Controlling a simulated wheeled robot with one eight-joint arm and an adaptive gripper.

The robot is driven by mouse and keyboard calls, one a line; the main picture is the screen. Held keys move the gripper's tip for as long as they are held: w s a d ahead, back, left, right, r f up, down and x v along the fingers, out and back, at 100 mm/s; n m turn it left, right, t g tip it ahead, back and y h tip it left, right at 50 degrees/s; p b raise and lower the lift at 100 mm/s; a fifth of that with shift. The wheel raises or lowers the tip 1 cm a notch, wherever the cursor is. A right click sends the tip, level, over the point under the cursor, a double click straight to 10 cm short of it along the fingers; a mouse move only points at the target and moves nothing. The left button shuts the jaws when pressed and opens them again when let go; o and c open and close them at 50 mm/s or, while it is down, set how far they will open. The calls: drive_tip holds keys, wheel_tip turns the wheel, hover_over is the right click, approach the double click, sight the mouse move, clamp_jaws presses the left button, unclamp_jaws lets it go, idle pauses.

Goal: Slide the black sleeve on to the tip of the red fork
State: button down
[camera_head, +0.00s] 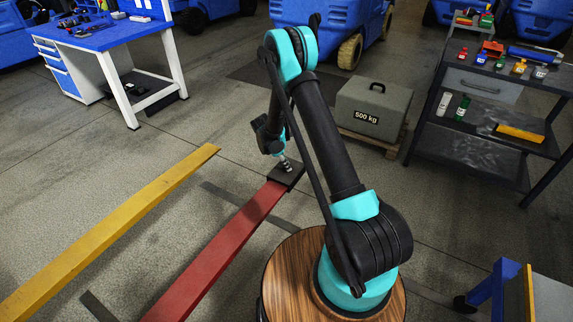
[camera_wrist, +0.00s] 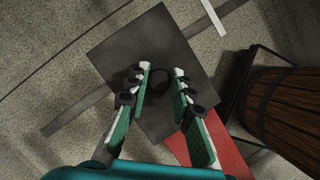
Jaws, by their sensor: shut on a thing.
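The black sleeve (camera_head: 294,176) is a flat, dark, square-looking piece at the far end of the red fork (camera_head: 222,252). My gripper (camera_head: 283,163) is above the sleeve, pointing down, shut on a dark raised part at its middle. In the wrist view the two green-padded fingers (camera_wrist: 163,75) stand on either side of that part, over the broad top of the sleeve (camera_wrist: 120,55). The red fork (camera_wrist: 205,150) shows past the sleeve's lower right edge. The fork's tip is hidden by the sleeve; I cannot tell whether it is inside or beneath.
A yellow fork (camera_head: 110,228) lies to the left, roughly parallel. A grey 500 kg block (camera_head: 372,108) stands on a pallet behind. A shelf cart (camera_head: 480,150) is at right and a blue workbench (camera_head: 110,38) at back left. Floor beyond the forks is open.

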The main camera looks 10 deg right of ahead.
drive_tip(key=shift+s+a, duration=0.6)
drive_tip(key=shift+s, duration=0.2)
drive_tip(key=shift+s+a, duration=0.55)
drive_tip(key=shift+s, duration=0.25)
drive_tip(key=shift+s+a, duration=0.95)
drive_tip(key=shift+s, duration=0.3)
drive_tip(key=c, duration=1.2)
unclamp_jaws()
